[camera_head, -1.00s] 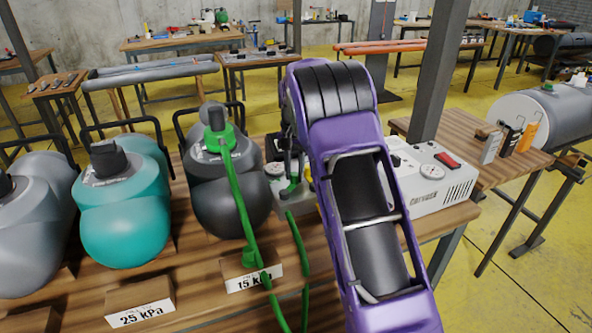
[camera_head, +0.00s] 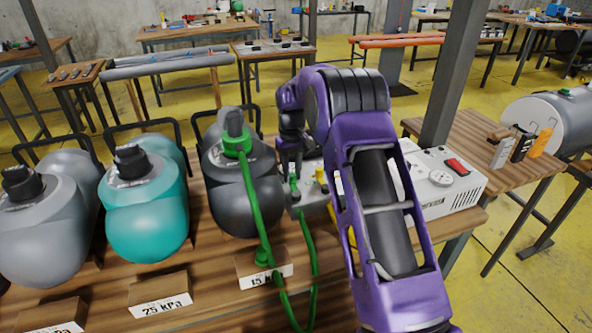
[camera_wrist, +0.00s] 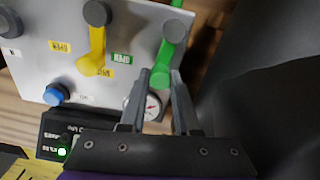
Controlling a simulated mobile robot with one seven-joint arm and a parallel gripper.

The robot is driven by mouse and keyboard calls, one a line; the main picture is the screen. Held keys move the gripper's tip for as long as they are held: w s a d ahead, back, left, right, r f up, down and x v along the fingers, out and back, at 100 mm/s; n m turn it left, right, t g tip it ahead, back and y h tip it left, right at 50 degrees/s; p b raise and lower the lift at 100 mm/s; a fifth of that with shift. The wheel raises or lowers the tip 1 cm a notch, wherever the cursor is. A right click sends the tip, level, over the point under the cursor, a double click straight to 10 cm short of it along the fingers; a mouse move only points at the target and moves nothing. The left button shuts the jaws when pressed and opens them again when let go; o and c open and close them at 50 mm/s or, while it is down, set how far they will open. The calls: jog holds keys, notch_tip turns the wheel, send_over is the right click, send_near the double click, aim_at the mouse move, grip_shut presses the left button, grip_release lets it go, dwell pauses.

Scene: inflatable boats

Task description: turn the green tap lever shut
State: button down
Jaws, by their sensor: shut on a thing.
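The green tap lever (camera_wrist: 167,58) shows in the wrist view, running down from a round grey pivot cap at the top of a pale panel (camera_wrist: 135,25). My gripper (camera_wrist: 164,78) is shut on the lever's lower end, with one finger on each side. A green "OPEN" label (camera_wrist: 121,59) is left of the lever. A yellow lever (camera_wrist: 96,45) stands further left, clear of the fingers. In the head view the grey tap box (camera_head: 312,203) sits on the bench behind my purple arm. My fingertips are hard to make out there.
A dark canister (camera_head: 243,200) with a green cap and green hose (camera_head: 252,205) stands left of the tap box. A teal canister (camera_head: 147,225) is further left. A white pump unit (camera_head: 450,185) is right of my arm. The wrist view shows a gauge (camera_wrist: 150,106) near the fingers.

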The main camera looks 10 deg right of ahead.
jog(key=shift+a+n, duration=0.3)
jog(key=shift+n, duration=0.3)
jog(key=c, duration=0.6)
grip_release()
jog(key=shift+a, duration=0.1)
notch_tip(320, 180, up, 18)
jog(key=shift+f+p, duration=0.25)
jog(key=shift+p, duration=0.7)
